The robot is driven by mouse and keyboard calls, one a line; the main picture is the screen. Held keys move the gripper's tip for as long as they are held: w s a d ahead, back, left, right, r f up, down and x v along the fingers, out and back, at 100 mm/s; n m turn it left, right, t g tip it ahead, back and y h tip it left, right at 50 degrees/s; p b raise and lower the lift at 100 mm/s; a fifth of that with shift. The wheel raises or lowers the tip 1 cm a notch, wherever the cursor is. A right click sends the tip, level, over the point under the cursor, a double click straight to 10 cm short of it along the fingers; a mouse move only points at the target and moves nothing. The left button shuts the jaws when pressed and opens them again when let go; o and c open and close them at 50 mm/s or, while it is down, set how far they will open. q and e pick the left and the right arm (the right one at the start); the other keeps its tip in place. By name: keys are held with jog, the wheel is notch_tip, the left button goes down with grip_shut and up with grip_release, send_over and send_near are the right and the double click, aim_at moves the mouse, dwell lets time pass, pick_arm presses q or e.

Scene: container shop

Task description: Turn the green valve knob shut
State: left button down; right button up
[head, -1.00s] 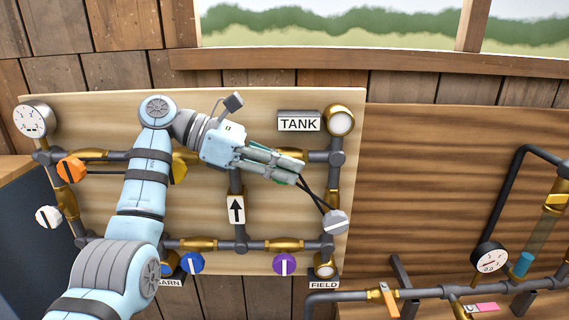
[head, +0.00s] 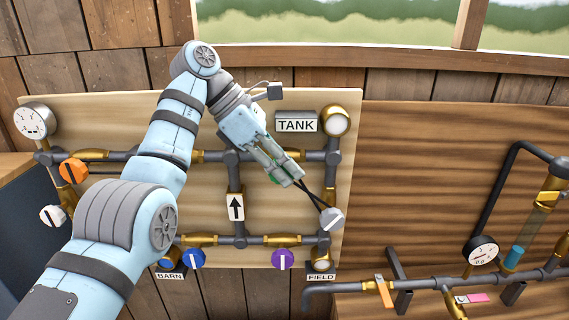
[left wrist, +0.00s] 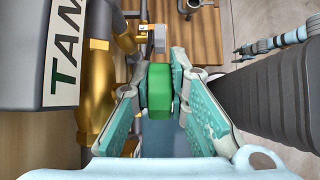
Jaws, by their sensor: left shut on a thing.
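The green valve knob (left wrist: 160,90) sits between the two fingers of my left gripper (left wrist: 159,95) in the left wrist view, with a finger against each side. In the head view my left gripper (head: 287,177) reaches down and right across the upper middle of the pipe board, below the TANK sign (head: 296,122). Only a sliver of green shows there beside the fingers; the rest of the knob is hidden. Its pointer mark cannot be read. What seems to be my right gripper (left wrist: 241,51) shows small at the right of the left wrist view; its fingers are too small to judge.
The pipe board also carries an orange knob (head: 74,171), a white knob (head: 52,216), a blue knob (head: 193,259), a purple knob (head: 282,259) and a grey knob (head: 331,219) close to my left fingertips. A gauge (head: 34,121) is at upper left. More piping stands at right.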

pick_arm(q)
jog(key=shift+y, duration=0.5)
jog(key=c, duration=1.6)
grip_release()
jog(key=shift+o, duration=0.2)
